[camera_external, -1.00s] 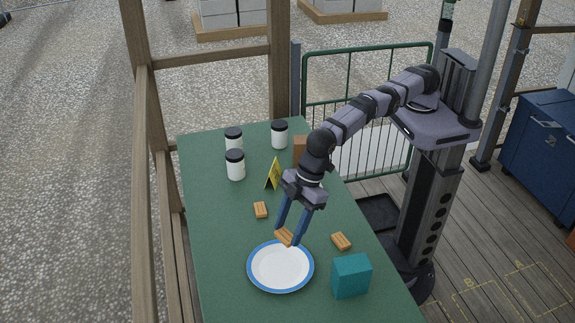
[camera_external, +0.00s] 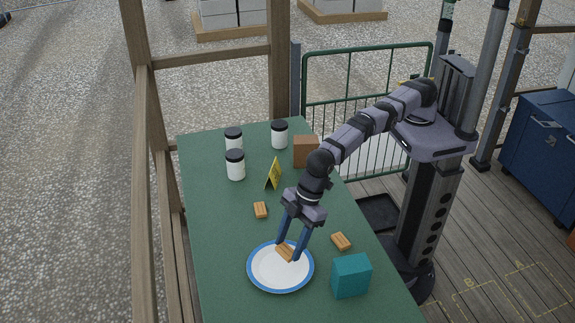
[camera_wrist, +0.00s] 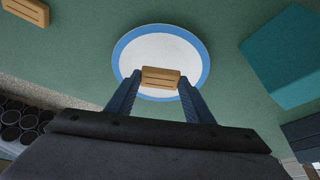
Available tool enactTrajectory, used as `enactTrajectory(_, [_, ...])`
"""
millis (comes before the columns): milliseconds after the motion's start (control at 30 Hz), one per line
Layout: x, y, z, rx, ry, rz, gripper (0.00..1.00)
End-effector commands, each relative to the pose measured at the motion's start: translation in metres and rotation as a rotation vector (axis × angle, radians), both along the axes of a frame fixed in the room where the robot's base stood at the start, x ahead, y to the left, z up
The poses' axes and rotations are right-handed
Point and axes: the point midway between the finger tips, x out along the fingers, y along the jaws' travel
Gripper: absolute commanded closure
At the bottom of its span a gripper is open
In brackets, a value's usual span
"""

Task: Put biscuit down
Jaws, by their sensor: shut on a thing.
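My gripper (camera_external: 290,256) is shut on a tan rectangular biscuit (camera_external: 284,252), over the upper part of the white plate with a blue rim (camera_external: 279,284). In the wrist view the held biscuit (camera_wrist: 161,78) sits between my two blue fingertips (camera_wrist: 160,83), in front of the plate (camera_wrist: 160,48). I cannot tell whether the biscuit touches the plate. A second biscuit (camera_external: 261,210) lies on the table up and left of the plate. A third biscuit (camera_external: 341,241) lies to the right of the plate. One loose biscuit (camera_wrist: 27,11) shows at the wrist view's top left.
The green table (camera_external: 220,225) also holds a teal box (camera_external: 351,277) right of the plate, a yellow sign (camera_external: 273,174), a brown box (camera_external: 306,152) and white jars with black lids (camera_external: 235,166) at the back. The table left of the plate is clear.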

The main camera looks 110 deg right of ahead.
Motion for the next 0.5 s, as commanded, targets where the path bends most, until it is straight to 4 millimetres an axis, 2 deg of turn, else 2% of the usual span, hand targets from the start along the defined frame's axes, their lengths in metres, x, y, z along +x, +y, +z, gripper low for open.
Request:
enactTrajectory(133, [0.0, 0.0, -0.003, 0.0, 0.0, 0.0, 0.77])
enactTrajectory(500, [0.0, 0.0, -0.039, 0.0, -0.001, 0.0, 0.77])
